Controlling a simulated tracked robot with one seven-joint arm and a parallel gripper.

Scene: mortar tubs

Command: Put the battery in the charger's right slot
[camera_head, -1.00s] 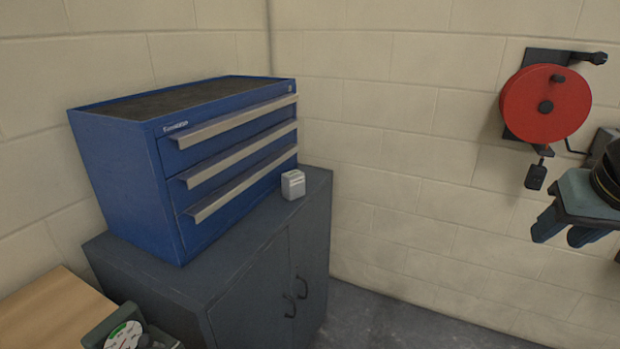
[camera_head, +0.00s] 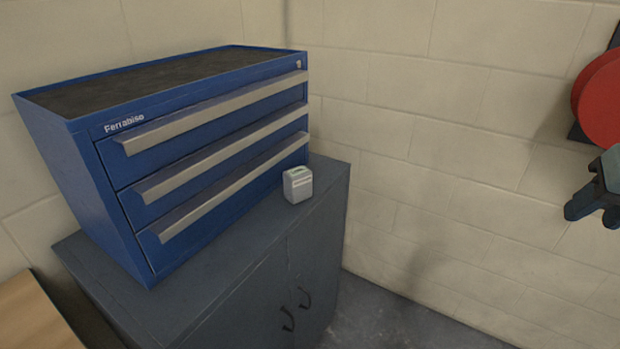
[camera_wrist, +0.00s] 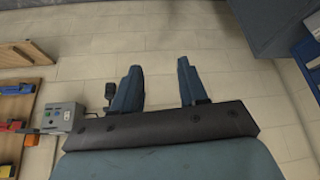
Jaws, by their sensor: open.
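A small light-grey block with a greenish top (camera_head: 298,184) stands upright on the dark grey cabinet, in front of the blue drawer chest; it may be the battery, but I cannot tell for sure. My gripper (camera_head: 592,208) is at the right edge of the head view, in the air, well to the right of that block. In the wrist view my gripper (camera_wrist: 160,88) shows two blue fingers wide apart with only wall between them. A grey box with small coloured marks (camera_wrist: 62,117) is at the left there; I cannot tell whether it is the charger. No slots are clearly visible.
The blue drawer chest (camera_head: 205,160) takes up the back of the grey cabinet (camera_head: 230,285). A red reel (camera_head: 602,100) hangs on the wall at right. A wooden surface (camera_head: 35,320) is at lower left. Wooden shelves with coloured items (camera_wrist: 12,105) show in the wrist view.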

